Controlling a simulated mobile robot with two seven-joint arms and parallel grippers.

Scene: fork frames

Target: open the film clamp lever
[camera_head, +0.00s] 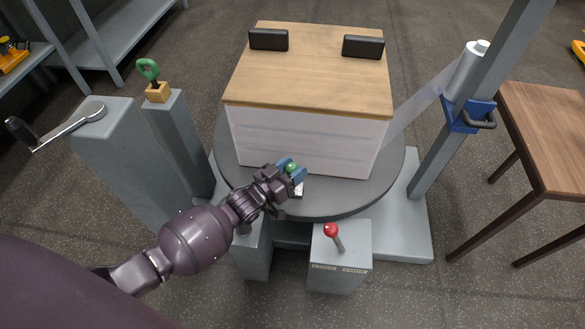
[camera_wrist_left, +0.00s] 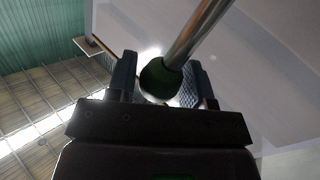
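The lever's green ball knob (camera_head: 291,168) is at the front edge of the turntable, below the boxed load. My left gripper (camera_head: 290,170) reaches it from the lower left, with blue finger pads on either side of the knob. In the left wrist view the green knob (camera_wrist_left: 161,80) sits between the two fingertips of my left gripper (camera_wrist_left: 160,78), on a metal rod (camera_wrist_left: 198,32) running up to the right. The knob nearly fills the gap, but I cannot tell whether the fingers press on it. The clamp body is mostly hidden. My right gripper is not in view.
The wrapped load with a wooden top (camera_head: 310,75) stands on the dark round turntable (camera_head: 385,175). A red-knobbed lever (camera_head: 332,232) stands on a front pedestal. A crank (camera_head: 75,122) and a green-handled tool (camera_head: 148,70) are left. The film roll (camera_head: 466,70) hangs on the right post.

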